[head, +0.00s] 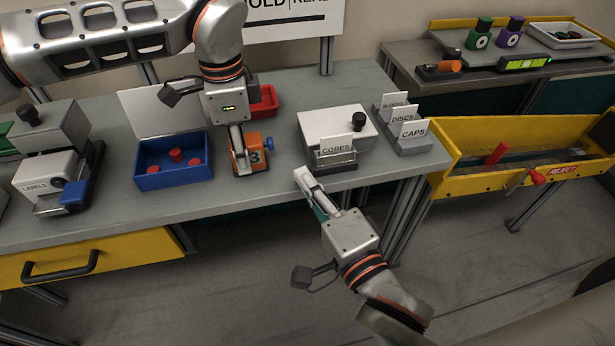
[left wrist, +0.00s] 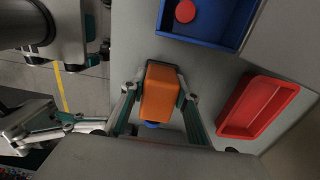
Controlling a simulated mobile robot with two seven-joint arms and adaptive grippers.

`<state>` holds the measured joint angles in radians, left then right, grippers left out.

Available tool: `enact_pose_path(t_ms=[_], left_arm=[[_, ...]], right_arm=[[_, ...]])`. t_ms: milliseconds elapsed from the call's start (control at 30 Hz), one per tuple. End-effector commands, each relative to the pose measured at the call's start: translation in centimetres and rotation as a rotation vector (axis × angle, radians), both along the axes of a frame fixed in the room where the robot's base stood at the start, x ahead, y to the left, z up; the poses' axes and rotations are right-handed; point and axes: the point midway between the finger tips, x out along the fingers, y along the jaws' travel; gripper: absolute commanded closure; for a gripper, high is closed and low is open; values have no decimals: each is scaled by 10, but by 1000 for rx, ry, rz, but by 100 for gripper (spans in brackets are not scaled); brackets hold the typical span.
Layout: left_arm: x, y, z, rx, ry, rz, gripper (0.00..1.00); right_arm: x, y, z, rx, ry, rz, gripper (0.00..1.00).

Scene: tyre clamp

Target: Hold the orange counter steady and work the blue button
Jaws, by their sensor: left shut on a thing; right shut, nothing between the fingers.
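The orange counter (head: 254,160) stands on the bench, with a dark digit 3 on its front face. My left gripper (head: 241,173) comes down from above and is shut on it. The left wrist view shows the counter (left wrist: 160,92) between the two fingers. The blue button (head: 268,143) sticks out of the counter's right side, clear of the left fingers. Part of the button also shows in the left wrist view (left wrist: 152,125). My right gripper (head: 301,176) is shut and empty near the bench's front edge, in front and to the right of the counter, apart from it.
A blue box with red discs (head: 150,181) stands left of the counter and a red tray (head: 265,100) behind it. A white CORES box (head: 315,122) stands to the right. The bench between counter and CORES box is clear.

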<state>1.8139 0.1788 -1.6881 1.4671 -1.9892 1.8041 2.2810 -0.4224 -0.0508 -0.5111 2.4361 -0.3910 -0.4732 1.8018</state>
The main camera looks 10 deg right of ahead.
Motion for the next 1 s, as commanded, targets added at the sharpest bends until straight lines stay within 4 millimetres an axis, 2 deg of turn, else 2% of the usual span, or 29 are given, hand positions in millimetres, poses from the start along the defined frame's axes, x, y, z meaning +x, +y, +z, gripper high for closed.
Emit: enact_pose_path(t_ms=[33, 100, 533, 1000], left_arm=[[0, 0, 0, 0, 0, 0, 65], [0, 0, 0, 0, 0, 0, 50], [1, 0, 6, 0, -2, 1, 50], [1, 0, 68, 0, -2, 1, 50]], right_arm=[[-5, 16, 5, 52, 15, 10, 100], [-5, 16, 5, 52, 15, 10, 100], [-5, 16, 5, 52, 15, 11, 100], [-5, 16, 5, 52, 15, 11, 100]])
